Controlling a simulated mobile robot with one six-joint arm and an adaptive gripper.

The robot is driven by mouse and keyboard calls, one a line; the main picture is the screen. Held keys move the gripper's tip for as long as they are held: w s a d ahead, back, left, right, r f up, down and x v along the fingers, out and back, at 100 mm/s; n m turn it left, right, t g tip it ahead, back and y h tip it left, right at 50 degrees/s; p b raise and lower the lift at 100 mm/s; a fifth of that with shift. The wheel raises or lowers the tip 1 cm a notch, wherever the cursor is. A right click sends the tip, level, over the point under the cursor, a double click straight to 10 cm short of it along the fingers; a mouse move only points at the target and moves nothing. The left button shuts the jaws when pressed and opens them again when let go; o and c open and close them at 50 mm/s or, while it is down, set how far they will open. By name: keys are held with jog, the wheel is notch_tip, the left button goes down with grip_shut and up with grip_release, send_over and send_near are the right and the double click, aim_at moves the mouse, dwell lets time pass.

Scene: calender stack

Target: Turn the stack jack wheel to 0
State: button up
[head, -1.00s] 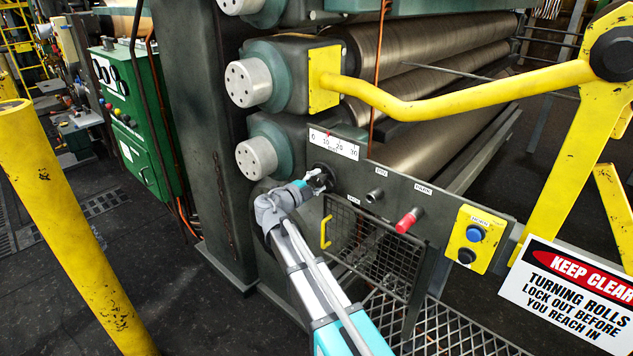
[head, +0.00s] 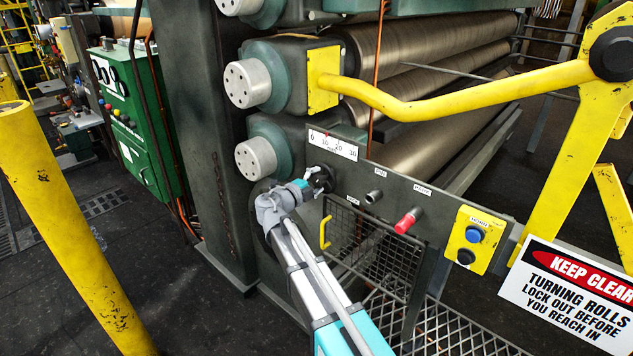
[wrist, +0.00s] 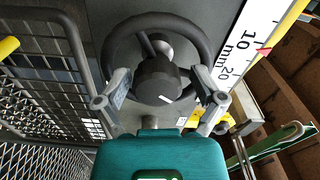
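The stack jack wheel is a black handwheel (wrist: 205,45) with a thick round hub (wrist: 158,80) bearing a white mark. It shows in the head view (head: 320,178) at the panel's left end, partly hidden by my gripper. My gripper (wrist: 163,100) is at the wheel, its two fingers spread wide on either side of the hub. Gaps show between the fingers and the hub; whether they touch the rim is unclear. The white mm scale (head: 333,145) above the wheel has a red pointer (wrist: 264,53), standing near 10.
Right of the wheel are two smaller fittings, one with a red handle (head: 408,220), and a yellow button box (head: 472,241). A mesh guard (head: 370,245) hangs below. A yellow bar (head: 460,108) crosses above, and a yellow post (head: 70,230) stands left.

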jog(key=shift+w+f, duration=0.1)
jog(key=shift+s+a, duration=0.1)
jog(key=shift+s, duration=0.1)
jog(key=shift+v, duration=0.9)
jog(key=v, duration=1)
